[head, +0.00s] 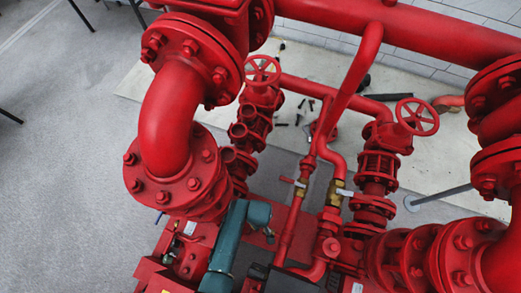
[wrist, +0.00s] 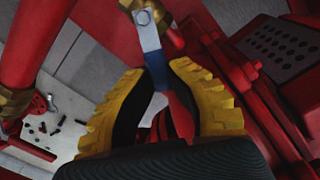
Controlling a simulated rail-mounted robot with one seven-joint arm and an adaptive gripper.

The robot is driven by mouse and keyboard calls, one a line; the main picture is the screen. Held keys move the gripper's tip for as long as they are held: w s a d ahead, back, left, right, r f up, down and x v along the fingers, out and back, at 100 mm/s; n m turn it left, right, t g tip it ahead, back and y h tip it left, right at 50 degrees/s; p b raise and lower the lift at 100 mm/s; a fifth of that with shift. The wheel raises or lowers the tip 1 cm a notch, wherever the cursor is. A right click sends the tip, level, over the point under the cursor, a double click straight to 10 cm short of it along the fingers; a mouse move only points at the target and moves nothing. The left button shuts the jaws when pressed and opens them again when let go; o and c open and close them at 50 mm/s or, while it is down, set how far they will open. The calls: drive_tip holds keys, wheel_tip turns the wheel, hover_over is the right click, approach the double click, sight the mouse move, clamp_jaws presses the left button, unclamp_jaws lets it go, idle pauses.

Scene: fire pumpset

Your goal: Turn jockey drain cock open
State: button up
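My gripper (wrist: 158,68) has yellow ribbed fingers with dark inner pads, one on each side of the lever. The bar runs between the fingertips. I cannot tell whether both pads touch it. In the head view I cannot make out the gripper. Small brass cocks (head: 335,194) sit on the thin red pipes at the centre; which one is the jockey drain cock is unclear.
Thick flanged red pipes (head: 170,115) stand close around the centre left. Two red handwheels (head: 418,117) sit above the valves. A teal body (head: 235,240) is at the bottom centre. Open grey floor (head: 60,160) lies at the left. Small dark items (wrist: 42,128) lie on a pale surface.

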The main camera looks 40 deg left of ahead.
drive_tip(key=o, duration=0.5)
drive_tip(key=shift+s+f, duration=0.15)
drive_tip(key=shift+s, duration=0.1)
drive_tip(key=shift+w, duration=0.15)
wheel_tip(320, 180, up, 12)
drive_tip(key=shift+r, duration=0.1)
